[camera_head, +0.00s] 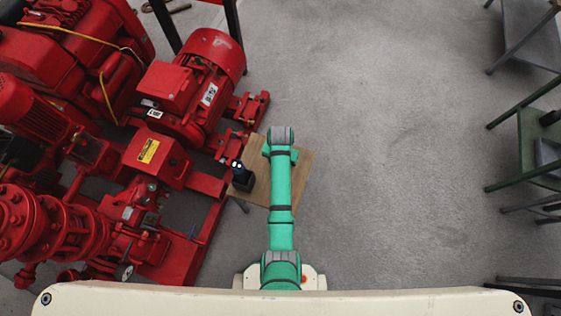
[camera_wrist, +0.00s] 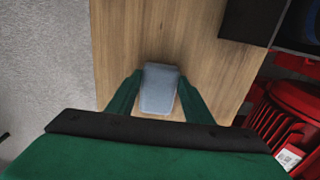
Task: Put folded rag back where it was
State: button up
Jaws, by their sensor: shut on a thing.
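The folded rag (camera_wrist: 158,88) is a grey-blue, flat rounded block in the wrist view. My gripper (camera_wrist: 157,92) has its two green fingers on either side of the rag and is shut on it. The rag is over a wooden tabletop (camera_wrist: 185,35); I cannot tell whether it touches the wood. In the head view, the wooden table (camera_head: 262,185) shows under my green arm, and my arm hides the rag and the gripper's fingers there.
A black object (camera_head: 241,177) stands at the table's left edge; a dark box (camera_wrist: 255,20) shows in the wrist view. Red pump machinery (camera_head: 185,90) fills the left side. Grey floor (camera_head: 400,150) is clear to the right, with green-framed tables (camera_head: 525,150) at the far right.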

jog(key=shift+f, duration=0.15)
jog(key=o, duration=0.8)
notch_tip(320, 180, up, 12)
jog(key=s+f+n+t, duration=0.1)
jog(key=s+f+t, duration=0.1)
jog(key=s+t, duration=0.35)
jog(key=s+f+n+t, duration=0.1)
jog(key=s+f+t, duration=0.1)
jog(key=s, duration=0.6)
jog(key=s+r+t, duration=0.2)
jog(key=s+r, duration=0.3)
jog(key=r, duration=0.3)
jog(key=s+r+n+t, duration=0.1)
jog(key=s+r+t, duration=0.2)
jog(key=r, duration=0.5)
jog(key=s+r+t, duration=0.3)
jog(key=s+r, duration=0.3)
jog(key=r, duration=0.2)
jog(key=shift+s+d+n, duration=0.3)
